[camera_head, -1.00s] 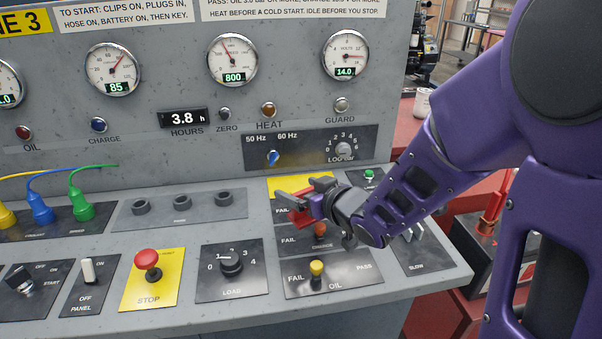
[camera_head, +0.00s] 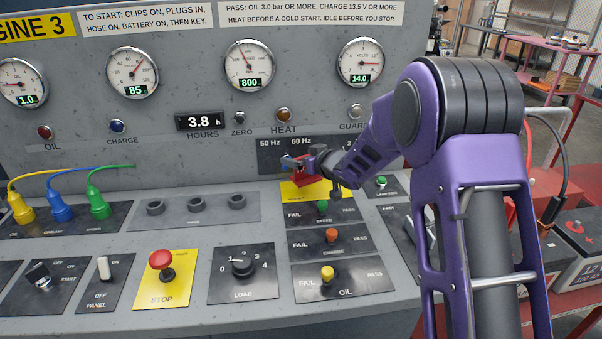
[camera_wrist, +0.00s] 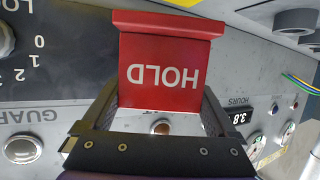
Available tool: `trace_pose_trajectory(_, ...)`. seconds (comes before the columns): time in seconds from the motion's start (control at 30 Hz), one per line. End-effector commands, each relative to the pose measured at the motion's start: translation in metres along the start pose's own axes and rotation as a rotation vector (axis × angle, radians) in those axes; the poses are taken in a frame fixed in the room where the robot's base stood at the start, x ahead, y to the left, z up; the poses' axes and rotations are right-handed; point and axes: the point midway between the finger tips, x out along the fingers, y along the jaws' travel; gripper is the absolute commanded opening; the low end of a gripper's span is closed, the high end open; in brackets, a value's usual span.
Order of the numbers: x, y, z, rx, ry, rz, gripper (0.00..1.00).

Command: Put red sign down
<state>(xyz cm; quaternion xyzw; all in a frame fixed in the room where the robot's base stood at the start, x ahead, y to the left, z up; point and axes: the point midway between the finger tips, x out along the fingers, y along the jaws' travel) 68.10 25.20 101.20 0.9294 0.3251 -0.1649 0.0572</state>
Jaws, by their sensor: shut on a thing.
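The red sign (camera_wrist: 160,72) reads HOLD, upside down in the wrist view, and sits between the two fingers of my gripper (camera_wrist: 155,120). My gripper is shut on it. In the head view the red sign (camera_head: 299,179) shows small at the tip of my gripper (camera_head: 297,163), in front of the 50/60 Hz plate and above the yellow plate (camera_head: 297,193) on the sloping desk. I cannot tell whether the sign touches anything below it.
Fail/pass switches for speed, charge and oil (camera_head: 327,273) stand in front of the yellow plate. A red stop button (camera_head: 160,260) and a load knob (camera_head: 243,264) are to the left. A battery (camera_head: 580,245) is at the right. Bare grey panel lies between the plates.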

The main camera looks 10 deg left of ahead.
Motion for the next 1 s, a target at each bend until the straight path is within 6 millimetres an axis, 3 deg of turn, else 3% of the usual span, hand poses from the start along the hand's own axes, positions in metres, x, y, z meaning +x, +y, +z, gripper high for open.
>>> trace_pose_trajectory(0.17, 0.005, -0.001, 0.014, -0.001, -0.001, -0.001, 0.38)
trace_pose_trajectory(0.37, 0.016, -0.001, 0.044, -0.002, -0.001, -0.001, 0.38)
trace_pose_trajectory(0.77, 0.022, 0.002, 0.050, -0.002, 0.002, 0.001, 0.38)
trace_pose_trajectory(0.8, 0.022, 0.002, 0.050, -0.002, 0.002, 0.001, 0.95)
trace_pose_trajectory(0.83, 0.021, 0.002, 0.049, -0.002, 0.002, 0.001, 1.00)
trace_pose_trajectory(1.0, 0.021, 0.002, 0.049, -0.002, 0.002, 0.001, 1.00)
